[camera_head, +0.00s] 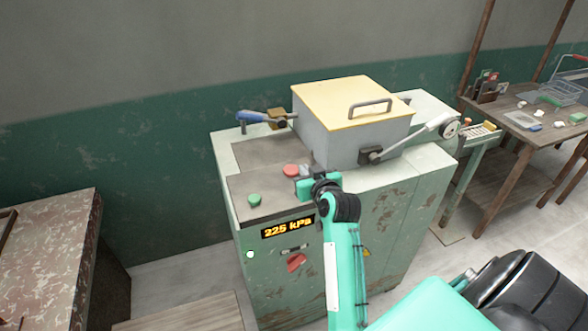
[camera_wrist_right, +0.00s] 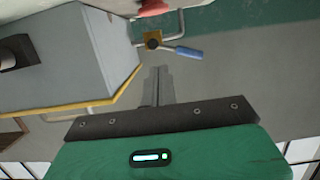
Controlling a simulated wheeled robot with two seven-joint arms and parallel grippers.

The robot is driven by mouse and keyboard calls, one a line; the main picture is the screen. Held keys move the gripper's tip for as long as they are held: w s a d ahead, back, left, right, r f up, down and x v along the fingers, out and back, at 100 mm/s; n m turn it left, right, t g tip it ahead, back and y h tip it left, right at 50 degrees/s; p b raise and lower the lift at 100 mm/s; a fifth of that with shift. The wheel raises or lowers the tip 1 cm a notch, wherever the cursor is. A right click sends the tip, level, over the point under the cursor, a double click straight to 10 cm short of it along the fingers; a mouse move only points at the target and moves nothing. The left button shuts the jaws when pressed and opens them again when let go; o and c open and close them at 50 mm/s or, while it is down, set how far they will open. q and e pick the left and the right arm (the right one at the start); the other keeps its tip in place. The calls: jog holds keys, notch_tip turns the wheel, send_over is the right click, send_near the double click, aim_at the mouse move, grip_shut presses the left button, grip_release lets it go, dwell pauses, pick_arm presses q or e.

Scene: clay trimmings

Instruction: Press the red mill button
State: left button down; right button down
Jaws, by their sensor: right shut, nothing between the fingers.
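The red mill button (camera_head: 291,170) is a round button on the grey top panel of the green mill (camera_head: 330,262). Part of a red thing, likely this button, shows at the top edge of the right wrist view (camera_wrist_right: 153,7). My right gripper (camera_head: 304,172) is just to the right of the button in the head view, very close to it. I cannot tell whether it touches. Its fingers are together and empty in the right wrist view (camera_wrist_right: 158,82). My left gripper is not in view.
A green button (camera_head: 254,199) sits on the same panel, with a red knob (camera_head: 296,262) and a "225 kPa" display (camera_head: 287,228) on the front. A lidded box (camera_head: 350,120) with a blue-handled lever (camera_head: 262,117) stands behind. A cluttered table (camera_head: 530,130) is at right.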

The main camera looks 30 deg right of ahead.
jog(key=p, duration=0.2)
send_over(294, 169)
jog(key=s+a, duration=0.1)
jog(key=s, duration=0.1)
jog(key=shift+w+a+f, duration=0.15)
jog(key=shift+w+f, duration=0.05)
jog(key=shift+f, duration=0.9)
notch_tip(294, 169, down, 3)
jog(key=shift+s+r+p, duration=0.1)
jog(key=shift+s+p, duration=0.05)
jog(key=shift+p, duration=0.35)
jog(key=shift+s+f, duration=0.1)
jog(key=shift+f, duration=0.55)
